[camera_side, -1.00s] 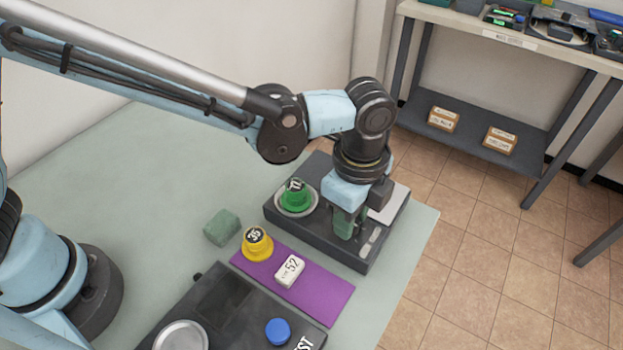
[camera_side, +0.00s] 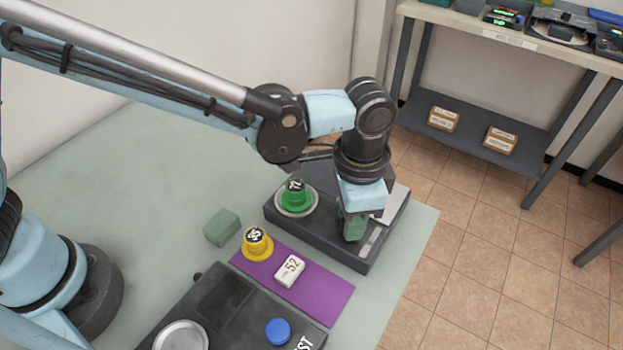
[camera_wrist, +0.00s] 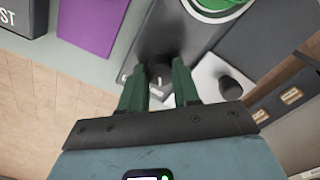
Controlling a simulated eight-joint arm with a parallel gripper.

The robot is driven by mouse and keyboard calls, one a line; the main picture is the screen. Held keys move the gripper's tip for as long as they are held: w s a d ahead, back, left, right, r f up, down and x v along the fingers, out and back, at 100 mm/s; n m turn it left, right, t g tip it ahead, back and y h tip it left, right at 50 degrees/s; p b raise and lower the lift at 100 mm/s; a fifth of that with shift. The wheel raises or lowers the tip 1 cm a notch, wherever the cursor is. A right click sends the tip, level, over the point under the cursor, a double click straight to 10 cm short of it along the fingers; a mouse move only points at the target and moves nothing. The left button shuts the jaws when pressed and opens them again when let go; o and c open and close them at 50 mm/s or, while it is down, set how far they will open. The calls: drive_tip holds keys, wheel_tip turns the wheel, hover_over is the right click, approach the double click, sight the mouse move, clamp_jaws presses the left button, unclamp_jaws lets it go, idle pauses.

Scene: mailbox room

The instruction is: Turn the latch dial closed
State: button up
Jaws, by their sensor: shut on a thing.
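The latch dial (camera_wrist: 159,76) is a small dark knob with a pale mark, on the top of a dark grey box (camera_side: 283,227). My gripper (camera_wrist: 159,90) points down over the box with its green fingers on either side of the dial, shut on it. In the side view my gripper (camera_side: 354,230) stands at the right part of the box, and its fingers hide the dial there.
A green weight (camera_side: 295,192) sits on the box's round pan. A yellow weight (camera_side: 257,243) and a white block marked 52 (camera_side: 290,271) are on a purple mat (camera_side: 325,298). A green block (camera_side: 222,228) lies left. A second dark device (camera_side: 235,320) is in front.

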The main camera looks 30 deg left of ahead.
drive_tip(key=shift+n, duration=0.5)
drive_tip(key=o, duration=0.8)
drive_tip(key=shift+c, duration=0.2)
wheel_tip(320, 180, up, 12)
drive_tip(key=shift+r, duration=0.1)
drive_tip(key=w+a+r+n+t+h, duration=0.1)
drive_tip(key=a+r+n+t, duration=0.2)
drive_tip(key=a, duration=1.2)
drive_tip(key=s+a+f+n+t, duration=0.2)
drive_tip(key=a+f+n, duration=0.1)
drive_tip(key=a, duration=0.4)
drive_tip(key=s+a+f+n+t+y, duration=0.1)
drive_tip(key=s+a+f+n+t, duration=0.1)
drive_tip(key=a, duration=0.5)
drive_tip(key=shift+s+a+f+n, duration=0.25)
drive_tip(key=shift+s+f+n, duration=0.15)
drive_tip(key=shift+s, duration=0.15)
